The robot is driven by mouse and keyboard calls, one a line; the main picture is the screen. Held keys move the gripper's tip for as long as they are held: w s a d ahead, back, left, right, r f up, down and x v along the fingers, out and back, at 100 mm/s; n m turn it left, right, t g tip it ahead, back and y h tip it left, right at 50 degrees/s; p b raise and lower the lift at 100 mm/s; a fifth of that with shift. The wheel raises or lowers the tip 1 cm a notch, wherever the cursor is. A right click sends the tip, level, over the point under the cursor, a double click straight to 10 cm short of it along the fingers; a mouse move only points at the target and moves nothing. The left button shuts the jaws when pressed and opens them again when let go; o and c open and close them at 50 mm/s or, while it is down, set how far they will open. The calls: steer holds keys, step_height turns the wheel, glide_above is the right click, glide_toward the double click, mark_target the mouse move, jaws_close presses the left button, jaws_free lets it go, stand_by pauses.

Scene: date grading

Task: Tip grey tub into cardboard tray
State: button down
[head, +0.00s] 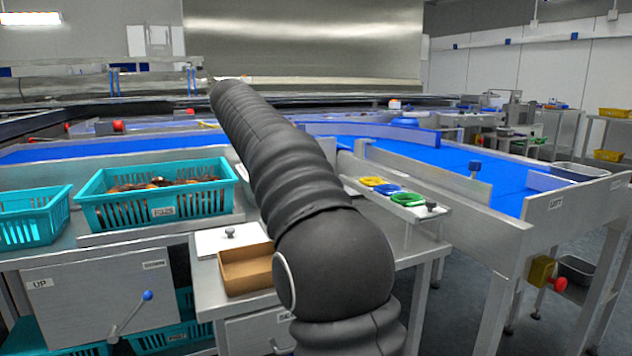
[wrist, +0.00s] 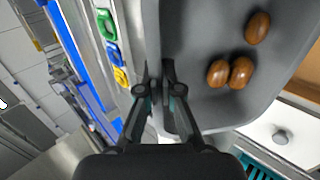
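The grey tub (wrist: 205,115) fills the right half of the wrist view, with three brown dates (wrist: 241,72) lying inside it. My gripper (wrist: 160,80) has one finger on each side of the tub's wall and is shut on it. The cardboard tray (head: 250,284) stands on the small steel table in the head view, just left of my arm, and looks empty where it shows. Part of its brown surface also shows past the tub in the wrist view (wrist: 302,84). In the head view my own arm hides my gripper and the held tub.
A white lid (head: 215,242) with a knob lies behind the cardboard tray. A teal crate of dates (head: 157,211) stands to the left. A steel shelf (head: 415,212) with yellow, blue and green rings lies right of my arm, before a blue conveyor (head: 430,160).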

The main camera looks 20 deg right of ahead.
steer(key=shift+a+r+h, duration=0.15)
steer(key=shift+a+h, duration=0.1)
steer(key=shift+h, duration=0.05)
steer(key=shift+a+h+b, duration=0.5)
steer(key=shift+b, duration=0.15)
steer(key=a+f+h+b, duration=0.2)
steer(key=a+h+b, duration=0.4)
steer(key=a+h, duration=0.5)
steer(key=shift+v, duration=0.85)
stand_by(0.4)
steer(key=shift+a+f+h+b, duration=0.15)
steer(key=shift+a+h+b, duration=0.45)
steer(key=shift+b, duration=1.75)
steer(key=shift+a+f+h+b, duration=0.25)
steer(key=shift+a+h+b, duration=0.3)
steer(key=shift+b, duration=0.2)
steer(key=shift+a+f+h+b, duration=0.2)
steer(key=shift+a+h+b, duration=0.35)
steer(key=shift+b, duration=0.15)
steer(key=shift+a, duration=0.1)
